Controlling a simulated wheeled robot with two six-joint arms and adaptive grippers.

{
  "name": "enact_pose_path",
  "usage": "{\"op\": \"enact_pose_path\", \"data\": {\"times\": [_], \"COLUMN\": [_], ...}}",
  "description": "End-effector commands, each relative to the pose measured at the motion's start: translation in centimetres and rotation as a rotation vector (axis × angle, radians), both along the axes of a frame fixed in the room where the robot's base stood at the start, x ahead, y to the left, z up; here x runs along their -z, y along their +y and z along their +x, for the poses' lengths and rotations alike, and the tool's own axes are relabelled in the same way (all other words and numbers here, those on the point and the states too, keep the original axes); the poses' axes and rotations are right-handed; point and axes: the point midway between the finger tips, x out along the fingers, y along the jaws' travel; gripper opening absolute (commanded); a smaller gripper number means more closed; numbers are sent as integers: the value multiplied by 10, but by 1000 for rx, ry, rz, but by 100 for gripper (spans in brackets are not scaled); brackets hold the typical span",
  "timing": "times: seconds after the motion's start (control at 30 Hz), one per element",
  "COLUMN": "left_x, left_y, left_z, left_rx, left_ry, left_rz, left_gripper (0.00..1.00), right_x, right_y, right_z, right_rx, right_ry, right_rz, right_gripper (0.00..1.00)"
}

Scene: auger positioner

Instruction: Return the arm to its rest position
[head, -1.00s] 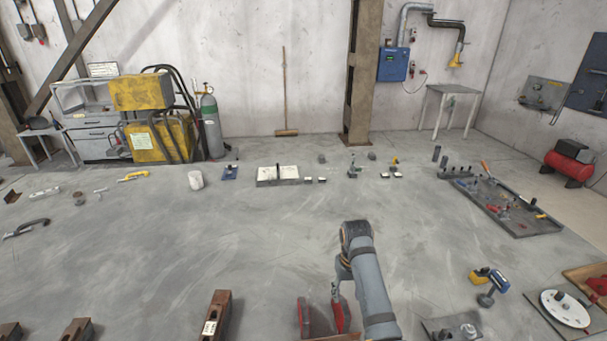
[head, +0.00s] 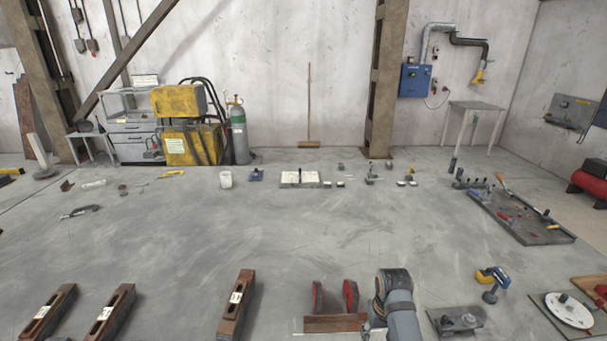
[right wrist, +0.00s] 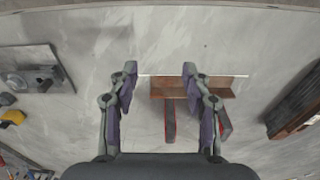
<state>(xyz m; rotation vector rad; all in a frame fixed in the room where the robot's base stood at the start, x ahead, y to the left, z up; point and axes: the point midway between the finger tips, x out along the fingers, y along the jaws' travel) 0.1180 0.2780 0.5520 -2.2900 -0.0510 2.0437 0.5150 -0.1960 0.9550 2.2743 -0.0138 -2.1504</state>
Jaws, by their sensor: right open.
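My right arm (head: 397,305) comes in at the bottom of the head view, and its gripper is mostly hidden there. In the right wrist view my right gripper (right wrist: 160,72) is open, with nothing between its fingertips. A brown angled piece (right wrist: 217,87) with two red-and-dark pieces (right wrist: 169,122) lies below, close to the fingers in the picture; contact is not visible. In the head view the brown piece (head: 335,323) and the red pieces (head: 350,296) stand on the floor just left of my arm. My left gripper is not in view.
Brown slotted blocks (head: 237,303) stand to the left. A grey plate with fittings (head: 456,321), a yellow-and-blue tool (head: 491,281) and a white disc (head: 568,310) lie to the right. A dark tool tray (head: 545,235) lies beyond. The middle floor is clear.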

Motion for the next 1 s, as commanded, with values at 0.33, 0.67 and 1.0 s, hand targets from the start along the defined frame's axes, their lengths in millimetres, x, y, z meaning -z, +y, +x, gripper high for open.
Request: {"op": "enact_pose_path", "data": {"times": [0.33, 0.67, 1.0], "left_x": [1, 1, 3], "left_y": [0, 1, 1], "left_z": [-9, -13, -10], "left_rx": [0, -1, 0], "left_ry": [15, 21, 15], "left_rz": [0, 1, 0], "left_gripper": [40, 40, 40], "right_x": [22, 5, -12], "right_y": [-34, -47, -46], "right_z": [-79, -153, -197], "right_rx": [11, -30, -79], "right_ry": [-96, -195, -255], "right_rz": [-42, -73, -77], "right_gripper": [49, 49, 49]}}
